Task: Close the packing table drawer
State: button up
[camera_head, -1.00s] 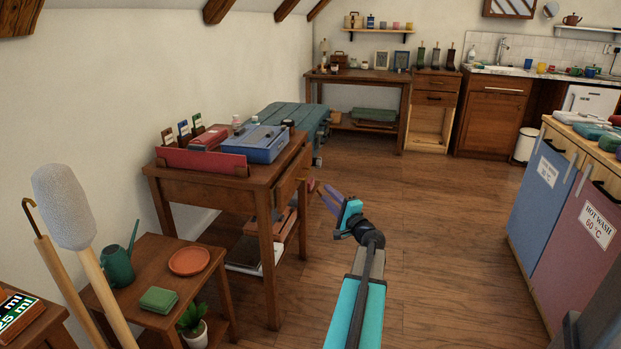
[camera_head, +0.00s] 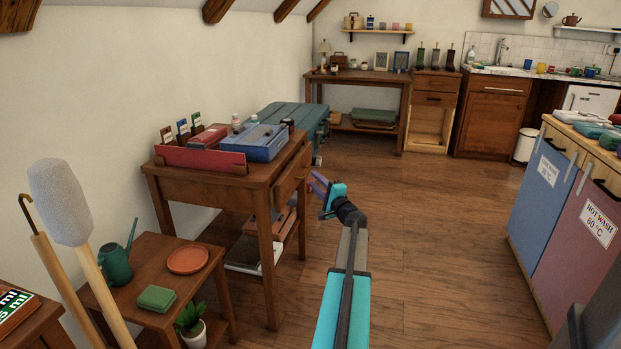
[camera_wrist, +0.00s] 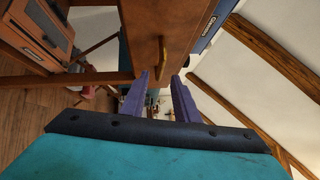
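The packing table (camera_head: 210,190) is a brown wooden table at the left of the head view. Its drawer front (camera_head: 292,182) is on its right side and appears to stand out a little from the frame; the exact gap cannot be told. In the wrist view the brown drawer front (camera_wrist: 185,25) is close ahead, with a small brass-coloured handle (camera_wrist: 162,58). My gripper (camera_head: 315,182) is just right of the drawer front. In the wrist view its purple fingers (camera_wrist: 160,80) are apart with nothing between them, near the handle; contact cannot be told.
A blue case (camera_head: 255,142) and a red divider (camera_head: 200,160) sit on the tabletop. A low side table (camera_head: 215,262) stands in front. A green trunk (camera_head: 290,116) is behind. Laundry cabinets (camera_head: 540,190) stand at right. The floor between is clear.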

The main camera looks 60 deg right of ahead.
jog(key=shift+b+x, duration=0.35)
jog(key=shift+x, duration=2.15)
grip_shut()
